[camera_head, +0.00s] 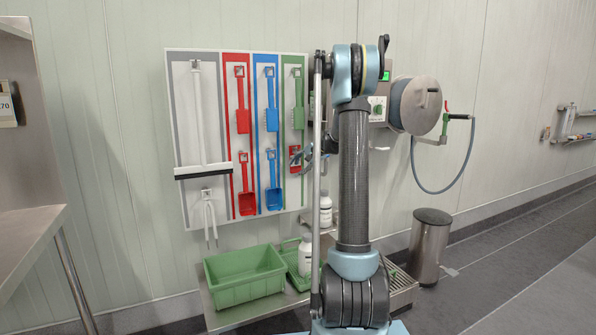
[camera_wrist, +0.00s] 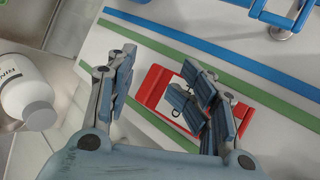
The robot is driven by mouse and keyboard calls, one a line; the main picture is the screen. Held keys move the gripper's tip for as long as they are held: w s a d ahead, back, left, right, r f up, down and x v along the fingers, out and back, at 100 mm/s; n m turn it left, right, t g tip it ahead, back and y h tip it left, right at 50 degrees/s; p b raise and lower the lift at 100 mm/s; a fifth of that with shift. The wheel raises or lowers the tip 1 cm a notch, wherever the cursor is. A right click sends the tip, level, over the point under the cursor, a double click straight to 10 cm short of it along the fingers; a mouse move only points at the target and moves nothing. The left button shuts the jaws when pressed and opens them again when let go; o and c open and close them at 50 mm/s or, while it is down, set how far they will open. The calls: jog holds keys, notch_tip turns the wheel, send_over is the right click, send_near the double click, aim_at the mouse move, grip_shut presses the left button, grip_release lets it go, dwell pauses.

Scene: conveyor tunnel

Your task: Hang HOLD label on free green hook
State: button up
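The HOLD label is a red tag with a white panel. In the head view the label (camera_head: 295,155) sits against the lower part of the green strip (camera_head: 291,185), below a green tool (camera_head: 298,115). In the head view my gripper (camera_head: 311,154) is just right of the label. The hook behind the label is hidden.
The tool board (camera_head: 222,62) holds red and blue tools and a squeegee (camera_head: 203,168). A green crate (camera_head: 245,275) and white bottles (camera_head: 305,257) stand on the bench below. A hose reel (camera_head: 421,106) is on the wall at right; a bin (camera_head: 430,245) stands below.

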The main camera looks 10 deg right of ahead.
jog(key=shift+d, duration=0.1)
jog(key=v, duration=1.1)
jog(key=shift+s+d+r, duration=0.2)
jog(key=shift+s+r, duration=0.05)
dwell(2.7)
